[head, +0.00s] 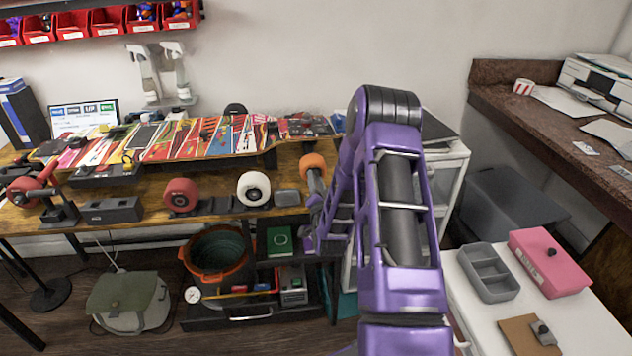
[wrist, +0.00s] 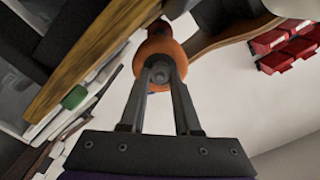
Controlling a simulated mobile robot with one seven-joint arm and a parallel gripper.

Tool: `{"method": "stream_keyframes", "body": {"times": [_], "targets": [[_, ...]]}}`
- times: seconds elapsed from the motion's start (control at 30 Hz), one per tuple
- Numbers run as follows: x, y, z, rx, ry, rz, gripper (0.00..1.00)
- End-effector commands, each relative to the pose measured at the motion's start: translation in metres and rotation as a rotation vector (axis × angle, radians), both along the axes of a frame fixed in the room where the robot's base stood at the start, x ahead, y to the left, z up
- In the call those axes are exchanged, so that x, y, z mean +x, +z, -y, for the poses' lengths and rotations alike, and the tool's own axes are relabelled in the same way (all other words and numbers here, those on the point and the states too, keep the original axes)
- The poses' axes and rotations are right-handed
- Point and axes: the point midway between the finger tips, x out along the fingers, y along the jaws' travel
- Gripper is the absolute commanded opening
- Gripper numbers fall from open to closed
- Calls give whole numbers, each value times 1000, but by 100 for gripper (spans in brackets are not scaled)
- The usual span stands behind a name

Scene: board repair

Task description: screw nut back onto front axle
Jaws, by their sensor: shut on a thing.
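My gripper (wrist: 160,82) is shut on a small grey piece, which looks like the nut (wrist: 160,72), in front of the orange wheel (wrist: 157,48). The nut lies at the centre of the wheel's outer face; I cannot tell whether it is on the thread. The front axle's end is hidden behind the nut and fingertips. In the head view the orange wheel (head: 313,164) is under the right end of the colourful skateboard (head: 220,137), with my gripper (head: 316,188) just below and in front of it. The nut cannot be made out there.
A red wheel (head: 181,195) and a white wheel (head: 253,189) stand along the wooden workbench's (head: 150,208) front edge. Another red wheel (head: 22,190) is at the far left. A white table (head: 560,325) with a grey tray (head: 488,272) and pink box (head: 549,262) stands right.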

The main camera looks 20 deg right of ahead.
Motion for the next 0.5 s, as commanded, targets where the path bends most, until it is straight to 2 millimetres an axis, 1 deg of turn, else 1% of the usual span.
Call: {"method": "stream_keyframes", "body": {"times": [0.03, 0.13, 0.5], "targets": [[0, -1, 1, 64, -1, 17, 0], [0, -1, 1, 150, -1, 42, 0], [0, -1, 0, 197, 0, 55, 0]]}}
